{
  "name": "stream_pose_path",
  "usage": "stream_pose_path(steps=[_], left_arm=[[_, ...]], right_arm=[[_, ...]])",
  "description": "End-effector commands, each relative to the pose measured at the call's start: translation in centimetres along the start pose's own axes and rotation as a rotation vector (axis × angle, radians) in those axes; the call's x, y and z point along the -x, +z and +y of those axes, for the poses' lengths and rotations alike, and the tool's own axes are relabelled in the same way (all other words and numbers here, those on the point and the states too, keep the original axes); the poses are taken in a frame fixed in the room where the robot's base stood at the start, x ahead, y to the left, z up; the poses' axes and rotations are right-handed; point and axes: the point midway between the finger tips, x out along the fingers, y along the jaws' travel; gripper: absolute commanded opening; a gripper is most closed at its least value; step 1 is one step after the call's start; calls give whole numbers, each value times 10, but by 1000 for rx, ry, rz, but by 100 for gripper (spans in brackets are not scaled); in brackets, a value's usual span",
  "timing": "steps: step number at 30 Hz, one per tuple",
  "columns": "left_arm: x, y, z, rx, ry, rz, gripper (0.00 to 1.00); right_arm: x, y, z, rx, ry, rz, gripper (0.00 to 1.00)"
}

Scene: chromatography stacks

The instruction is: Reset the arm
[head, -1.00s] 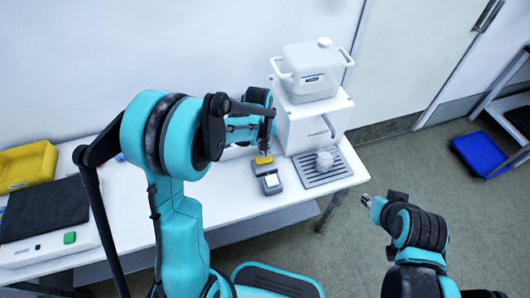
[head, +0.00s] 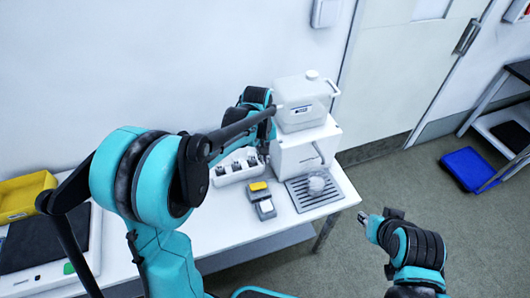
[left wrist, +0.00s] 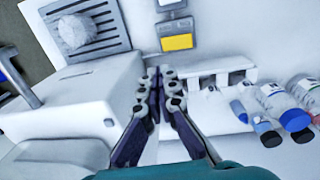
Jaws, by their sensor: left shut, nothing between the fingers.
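My left arm comes in from the left in the head view and reaches over the table (head: 222,228). My left gripper (left wrist: 160,75) is shut and empty in the left wrist view, with its fingertips together above the table, between the white machine and the rack. In the head view the forearm and wrist largely hide it. My right gripper (head: 368,220) is over the floor right of the table, too small to tell whether it is open or shut.
The white machine (head: 292,160) carries a white canister (head: 302,104). A grooved tray (head: 300,198) holds a pale round object (head: 317,184). A small yellow-topped block (head: 258,186) and a white rack (head: 234,178) stand nearby. Several bottles (left wrist: 275,97) lie near the rack.

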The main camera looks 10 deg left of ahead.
Motion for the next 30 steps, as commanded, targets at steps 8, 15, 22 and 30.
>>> stream_pose_path(steps=[8,15,22,30], left_arm=[[3,2,-1,-5,3,5,0],[42,29,-25,-118,52,107,0],[78,72,-63,-302,103,280,0],[85,118,-104,-500,121,481,0]], right_arm=[[0,0,0,0,0,0,32],[-2,1,0,0,0,0,32],[-3,2,0,0,0,0,32],[-5,4,0,0,0,0,32]])
